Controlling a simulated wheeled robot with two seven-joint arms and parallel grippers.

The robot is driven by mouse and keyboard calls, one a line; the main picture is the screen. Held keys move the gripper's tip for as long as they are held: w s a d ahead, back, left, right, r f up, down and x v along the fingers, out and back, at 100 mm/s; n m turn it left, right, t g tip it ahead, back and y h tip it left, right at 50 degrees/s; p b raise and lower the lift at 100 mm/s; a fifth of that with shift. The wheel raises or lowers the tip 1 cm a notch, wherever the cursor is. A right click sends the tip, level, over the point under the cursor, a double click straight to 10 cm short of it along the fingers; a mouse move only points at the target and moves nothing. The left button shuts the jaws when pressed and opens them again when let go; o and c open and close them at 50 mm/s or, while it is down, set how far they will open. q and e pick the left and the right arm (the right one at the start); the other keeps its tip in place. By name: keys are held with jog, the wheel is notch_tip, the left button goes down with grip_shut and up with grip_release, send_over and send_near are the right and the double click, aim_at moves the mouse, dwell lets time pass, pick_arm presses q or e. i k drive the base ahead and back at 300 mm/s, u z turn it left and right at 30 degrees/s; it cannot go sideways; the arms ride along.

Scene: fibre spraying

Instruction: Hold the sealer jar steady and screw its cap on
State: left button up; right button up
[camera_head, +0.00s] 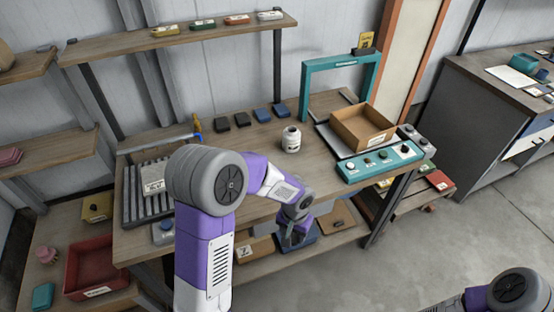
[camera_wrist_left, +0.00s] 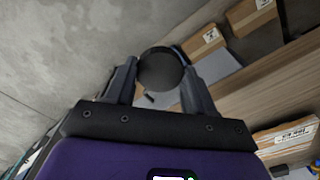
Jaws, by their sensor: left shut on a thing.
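The white sealer jar (camera_head: 291,140) stands upright on the wooden workbench, with a label on its front. My left gripper (camera_head: 289,238) is in front of the bench's front edge, lower in the picture than the jar and apart from it. In the left wrist view, my left gripper's fingers (camera_wrist_left: 161,88) are shut on a dark round disc, which looks like the cap (camera_wrist_left: 160,69). The cap is too small to make out in the head view. Part of my right arm shows at the bottom right; its gripper is out of view.
An open cardboard box (camera_head: 362,129) stands right of the jar, behind a teal control panel (camera_head: 380,160) and near a teal frame (camera_head: 308,80). Several small dark blocks (camera_head: 242,119) line the bench's back. A lower shelf (camera_head: 338,234) holds boxes. Bare bench surrounds the jar.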

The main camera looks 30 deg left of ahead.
aim_at(291, 136)
jog(key=z, duration=1.4)
jog(key=i, duration=1.15)
jog(key=u, duration=2.8)
jog(key=i, duration=0.15)
jog(key=u, duration=0.25)
